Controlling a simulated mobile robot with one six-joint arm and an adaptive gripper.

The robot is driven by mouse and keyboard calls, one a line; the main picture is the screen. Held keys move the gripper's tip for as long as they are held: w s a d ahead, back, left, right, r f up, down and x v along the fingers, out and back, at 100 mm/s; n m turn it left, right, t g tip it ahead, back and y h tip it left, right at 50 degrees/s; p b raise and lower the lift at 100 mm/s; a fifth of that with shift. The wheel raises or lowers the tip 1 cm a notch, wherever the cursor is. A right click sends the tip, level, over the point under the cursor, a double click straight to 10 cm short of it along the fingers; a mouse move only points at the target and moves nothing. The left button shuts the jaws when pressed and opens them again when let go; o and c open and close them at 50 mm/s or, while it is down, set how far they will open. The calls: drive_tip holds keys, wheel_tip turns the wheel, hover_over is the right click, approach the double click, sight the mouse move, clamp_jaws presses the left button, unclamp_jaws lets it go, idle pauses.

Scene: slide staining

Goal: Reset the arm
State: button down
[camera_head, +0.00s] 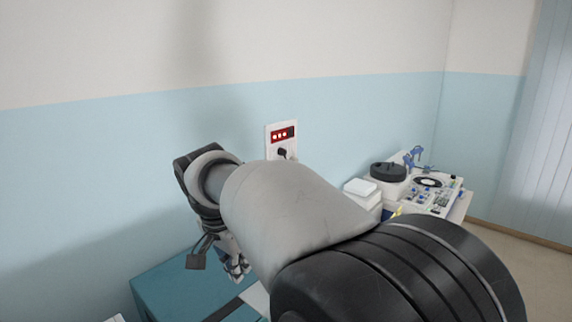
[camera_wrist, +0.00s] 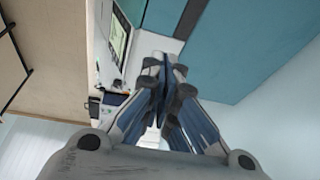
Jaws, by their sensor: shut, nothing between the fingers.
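My arm reaches across the middle of the head view, its grey link and black joint hiding much of the scene behind. My gripper (camera_head: 236,268) hangs at the arm's far end, above a teal surface (camera_head: 165,283). In the wrist view my gripper (camera_wrist: 163,72) shows its two fingers brought together, with nothing between them. The gripper looks apart from any object.
A wall panel (camera_head: 282,138) with red sockets and a plug is behind my arm. To the right, a bench holds white boxes (camera_head: 362,190), a round black-topped device (camera_head: 388,172) and equipment (camera_head: 430,192). Floor (camera_head: 535,258) shows clear at far right.

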drive_tip(key=s+d+f+n+b, duration=0.2)
drive_tip(key=s+d+f+b, duration=0.35)
drive_tip(key=d, duration=0.25)
drive_tip(key=s+d+f+n+b, duration=0.1)
drive_tip(key=s+d+f+b, duration=0.3)
drive_tip(key=s+d+b, duration=0.35)
drive_tip(key=s+d+f+n+b, duration=0.1)
drive_tip(key=s+d+f+b, duration=0.1)
drive_tip(key=s+f, duration=0.3)
drive_tip(key=s+d+f+n+t+b, duration=0.1)
drive_tip(key=s+d+f+b, duration=0.2)
drive_tip(key=f, duration=0.3)
drive_tip(key=s+d+f+n+y+b, duration=0.1)
drive_tip(key=s+d+f+n+b, duration=0.1)
drive_tip(key=s+f+b, duration=0.2)
wheel_tip(320, 180, down, 2)
drive_tip(key=s, duration=0.2)
drive_tip(key=shift+s+d, duration=0.35)
drive_tip(key=shift+s, duration=0.1)
